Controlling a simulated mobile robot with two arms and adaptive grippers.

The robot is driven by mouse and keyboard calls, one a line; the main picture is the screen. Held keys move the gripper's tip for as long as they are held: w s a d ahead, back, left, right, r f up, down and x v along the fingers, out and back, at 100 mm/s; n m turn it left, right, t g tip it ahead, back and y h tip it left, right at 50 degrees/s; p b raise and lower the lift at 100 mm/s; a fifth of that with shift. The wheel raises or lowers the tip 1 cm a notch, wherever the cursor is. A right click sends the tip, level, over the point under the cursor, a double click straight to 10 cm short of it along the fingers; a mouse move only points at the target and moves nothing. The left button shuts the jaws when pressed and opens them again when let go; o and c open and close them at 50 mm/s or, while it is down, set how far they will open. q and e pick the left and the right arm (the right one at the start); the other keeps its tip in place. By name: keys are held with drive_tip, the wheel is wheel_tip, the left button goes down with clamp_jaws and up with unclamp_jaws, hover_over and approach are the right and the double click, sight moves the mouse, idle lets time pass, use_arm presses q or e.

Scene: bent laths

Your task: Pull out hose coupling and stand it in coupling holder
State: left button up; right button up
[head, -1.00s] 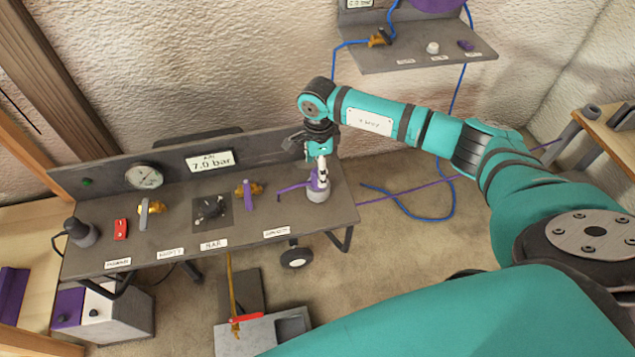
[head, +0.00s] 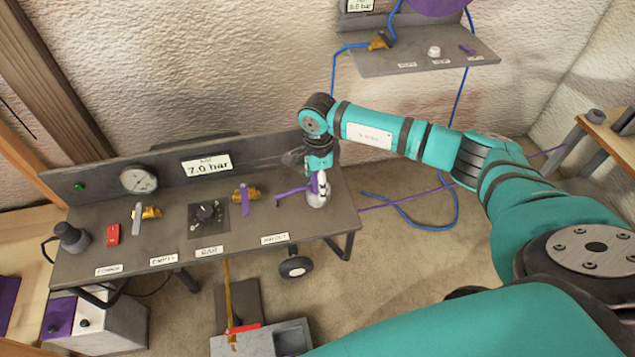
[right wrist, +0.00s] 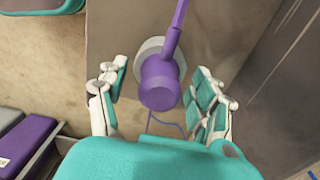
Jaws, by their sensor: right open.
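The purple hose coupling (right wrist: 160,80) sits on a pale round base (right wrist: 150,48) at the right end of the grey bench. A purple arm or hose (head: 290,191) sticks out from it to the left in the head view. My right gripper (head: 319,184) reaches down over it. In the right wrist view its fingers stand apart on both sides of the coupling, with gaps visible. In the head view the fingers hide much of the coupling. I cannot tell which thing is the coupling holder. My left gripper is not in view.
The bench (head: 250,222) carries a gauge (head: 138,180), a dial (head: 207,213), yellow valves with purple and grey levers, and a red switch (head: 113,234). A shelf (head: 430,62) hangs on the wall. A wooden table (head: 608,140) with grey parts stands at right. Hoses lie on the floor.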

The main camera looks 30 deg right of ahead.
idle(0.7)
clamp_jaws()
idle(0.5)
drive_tip(key=shift+r, duration=0.15)
drive_tip(key=shift+r+p, duration=1.75)
drive_tip(key=shift+r, duration=1.15)
